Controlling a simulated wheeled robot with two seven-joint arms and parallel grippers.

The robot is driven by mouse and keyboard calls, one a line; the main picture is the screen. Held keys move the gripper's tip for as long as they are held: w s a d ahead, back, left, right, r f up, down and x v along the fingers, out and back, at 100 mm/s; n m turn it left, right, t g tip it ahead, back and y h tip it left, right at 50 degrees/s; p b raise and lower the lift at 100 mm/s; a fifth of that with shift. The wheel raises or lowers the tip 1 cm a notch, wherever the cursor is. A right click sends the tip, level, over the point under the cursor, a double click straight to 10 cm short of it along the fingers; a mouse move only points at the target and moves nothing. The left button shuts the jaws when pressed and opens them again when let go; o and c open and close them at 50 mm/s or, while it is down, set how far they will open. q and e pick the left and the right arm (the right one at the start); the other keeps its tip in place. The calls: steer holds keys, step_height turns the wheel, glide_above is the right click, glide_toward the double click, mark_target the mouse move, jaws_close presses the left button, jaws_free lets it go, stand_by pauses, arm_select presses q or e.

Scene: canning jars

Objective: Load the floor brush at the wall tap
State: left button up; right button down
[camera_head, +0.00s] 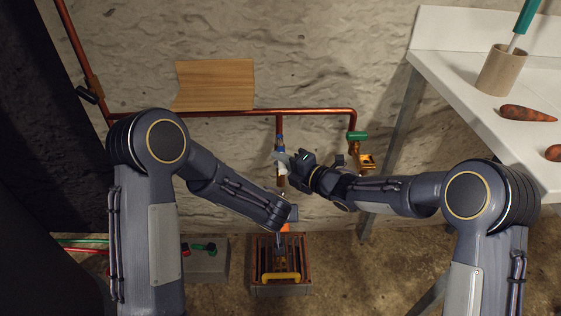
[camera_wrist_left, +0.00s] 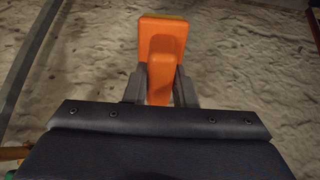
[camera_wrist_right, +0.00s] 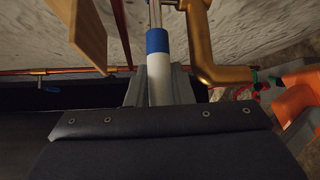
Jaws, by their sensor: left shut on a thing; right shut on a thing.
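My right gripper (camera_head: 284,168) is shut on a white cylinder with a blue collar (camera_wrist_right: 157,42), below a pipe drop on the wall. A silver shaft continues from the collar. My left gripper (camera_wrist_left: 160,90) is shut on an orange part (camera_wrist_left: 162,45), lower down in front of the wall. This part also shows at the right of the right wrist view (camera_wrist_right: 303,97). I cannot tell which held thing belongs to the floor brush. The wall tap (camera_head: 357,136) has a green handle and a brass spout (camera_wrist_right: 205,40), just right of the right gripper.
Copper pipes (camera_head: 215,114) run along the rough wall, with a wooden board (camera_head: 213,88) above. A slatted tray (camera_head: 308,262) with a yellow handle stands on the floor, left of it a grey box (camera_head: 210,266). A white bench (camera_head: 455,75) holds carrots and a brown cup (camera_head: 502,72).

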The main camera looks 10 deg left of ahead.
steer(key=shift+w+d+n+g+y, duration=0.2)
steer(key=shift+d+n+g+y, duration=0.1)
steer(key=shift+d+n+g, duration=0.25)
steer(key=shift+w+d+n+g+y, duration=0.15)
steer(key=shift+d+n+g+y, duration=0.25)
steer(key=shift+g, duration=0.35)
steer(key=shift+a, duration=0.15)
steer(key=c, duration=1.5)
jaws_free()
steer(key=shift+c, duration=0.2)
steer(key=v, duration=1.2)
